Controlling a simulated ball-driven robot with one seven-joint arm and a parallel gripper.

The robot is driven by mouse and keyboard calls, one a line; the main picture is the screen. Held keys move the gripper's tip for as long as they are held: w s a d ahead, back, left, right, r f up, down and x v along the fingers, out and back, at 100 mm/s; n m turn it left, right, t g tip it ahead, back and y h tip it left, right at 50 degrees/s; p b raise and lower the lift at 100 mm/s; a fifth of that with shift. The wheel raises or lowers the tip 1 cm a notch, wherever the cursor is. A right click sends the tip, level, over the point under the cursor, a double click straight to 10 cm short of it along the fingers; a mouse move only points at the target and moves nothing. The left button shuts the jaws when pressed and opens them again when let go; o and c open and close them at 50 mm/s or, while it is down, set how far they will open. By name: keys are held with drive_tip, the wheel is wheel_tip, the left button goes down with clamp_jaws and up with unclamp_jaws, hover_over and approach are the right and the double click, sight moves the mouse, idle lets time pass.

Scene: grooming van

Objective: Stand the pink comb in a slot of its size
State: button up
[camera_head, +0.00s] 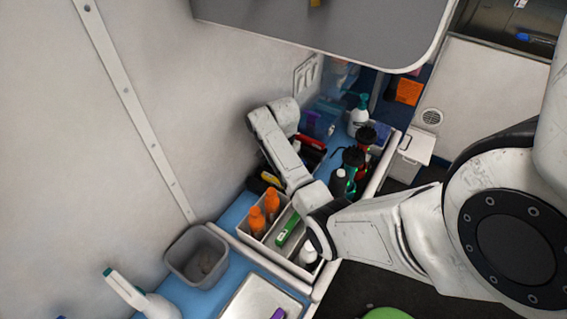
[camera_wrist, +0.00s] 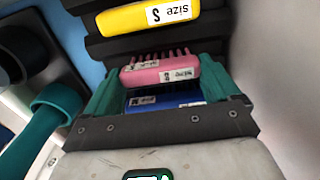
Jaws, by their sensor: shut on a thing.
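The pink comb (camera_wrist: 163,72) shows in the wrist view between the teal fingers of my gripper (camera_wrist: 162,78), which is shut on it. Its back, with white labels, faces the camera, and its teeth point up the picture toward a black stepped rack (camera_wrist: 98,47). A yellow comb (camera_wrist: 150,15) labelled size 2 sits in the rack above it in the picture. I cannot tell whether the pink comb touches the rack. In the head view my gripper and the pink comb are hidden by my arm.
A blue labelled thing (camera_wrist: 160,97) shows below the pink comb; its hold or support is unclear. A teal bottle part (camera_wrist: 58,103) is left. In the head view a white caddy (camera_head: 262,247) holds orange bottles (camera_head: 257,220). A grey bin (camera_head: 183,250) and dark bottles (camera_head: 352,160) crowd the counter.

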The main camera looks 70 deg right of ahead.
drive_tip(key=shift+f, duration=0.15)
drive_tip(key=o, duration=0.8)
wheel_tip(320, 180, up, 12)
drive_tip(key=shift+w+r+p, duration=0.1)
drive_tip(key=shift+w+p, duration=0.05)
drive_tip(key=shift+p, duration=0.4)
idle(0.3)
